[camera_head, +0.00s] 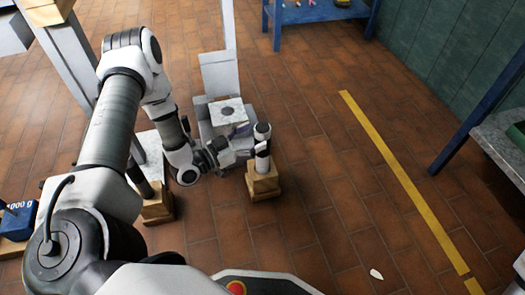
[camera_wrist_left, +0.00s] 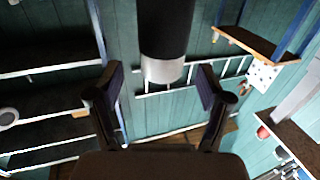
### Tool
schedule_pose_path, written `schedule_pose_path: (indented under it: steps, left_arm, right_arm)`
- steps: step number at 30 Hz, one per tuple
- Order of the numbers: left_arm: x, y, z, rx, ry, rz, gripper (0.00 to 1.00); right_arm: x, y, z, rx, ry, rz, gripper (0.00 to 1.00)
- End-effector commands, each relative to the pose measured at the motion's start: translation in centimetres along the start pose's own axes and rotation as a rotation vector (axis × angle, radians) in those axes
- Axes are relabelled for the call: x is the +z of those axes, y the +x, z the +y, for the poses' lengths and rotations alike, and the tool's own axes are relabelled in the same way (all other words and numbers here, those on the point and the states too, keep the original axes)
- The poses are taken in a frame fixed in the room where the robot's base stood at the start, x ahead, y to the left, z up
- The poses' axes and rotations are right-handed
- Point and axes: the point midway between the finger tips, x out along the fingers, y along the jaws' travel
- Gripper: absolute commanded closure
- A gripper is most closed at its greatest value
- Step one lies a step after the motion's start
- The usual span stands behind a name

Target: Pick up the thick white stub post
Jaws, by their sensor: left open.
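A short upright post (camera_head: 262,148) stands on a wooden block (camera_head: 263,184) on the floor, near the middle of the head view. It looks pale with a dark part. My left gripper (camera_head: 240,152) reaches in from the left at the post's side, with its fingers partly hard to make out. In the left wrist view a thick cylinder, black with a whitish end (camera_wrist_left: 165,71), shows between the two spread fingers of my left gripper (camera_wrist_left: 160,84). A gap shows on each side, so the fingers are open around it, not shut on it. My right gripper is out of view.
A grey mast base with a holed plate (camera_head: 228,112) stands just behind the post. Another wooden block (camera_head: 157,207) stands to the left, near a blue weight (camera_head: 17,220). A blue bench (camera_head: 318,12) is behind.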

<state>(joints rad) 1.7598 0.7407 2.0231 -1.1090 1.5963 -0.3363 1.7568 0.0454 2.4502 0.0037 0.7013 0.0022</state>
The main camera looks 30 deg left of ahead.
Motion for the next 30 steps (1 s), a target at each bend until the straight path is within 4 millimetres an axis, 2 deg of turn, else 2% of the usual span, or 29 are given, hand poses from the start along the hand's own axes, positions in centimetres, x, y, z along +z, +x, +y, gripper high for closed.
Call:
schedule_pose_path:
  steps: [1, 4, 7, 13, 17, 18, 20, 30]
  left_arm:
    - [0.6, 1.1, -0.1, 0.002, 0.003, 0.006, 0.21]
    - [0.4, 2.9, -0.2, 0.004, 0.002, 0.003, 0.21]
    - [0.2, 3.8, -0.2, 0.002, 0.001, 0.000, 0.21]
    - [-0.1, 3.8, -0.3, 0.000, 0.000, -0.002, 0.21]
    - [-0.1, 3.8, -0.2, 0.000, -0.001, -0.002, 0.67]
    - [-0.1, 3.8, -0.2, 0.000, -0.001, -0.002, 0.81]
    - [-0.1, 3.8, -0.2, 0.000, -0.001, -0.002, 1.00]
    - [-0.4, 3.8, -0.3, 0.000, -0.001, -0.001, 1.00]
  right_arm:
    - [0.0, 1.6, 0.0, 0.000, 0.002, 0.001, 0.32]
    - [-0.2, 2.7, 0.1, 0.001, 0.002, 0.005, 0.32]
    - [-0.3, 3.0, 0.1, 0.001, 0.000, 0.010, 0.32]
    - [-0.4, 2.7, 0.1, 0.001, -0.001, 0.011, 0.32]
    - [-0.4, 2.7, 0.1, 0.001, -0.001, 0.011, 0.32]
    - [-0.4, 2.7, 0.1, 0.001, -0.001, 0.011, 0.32]
    - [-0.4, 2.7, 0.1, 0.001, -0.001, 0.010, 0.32]
    - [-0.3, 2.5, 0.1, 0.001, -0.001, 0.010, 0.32]
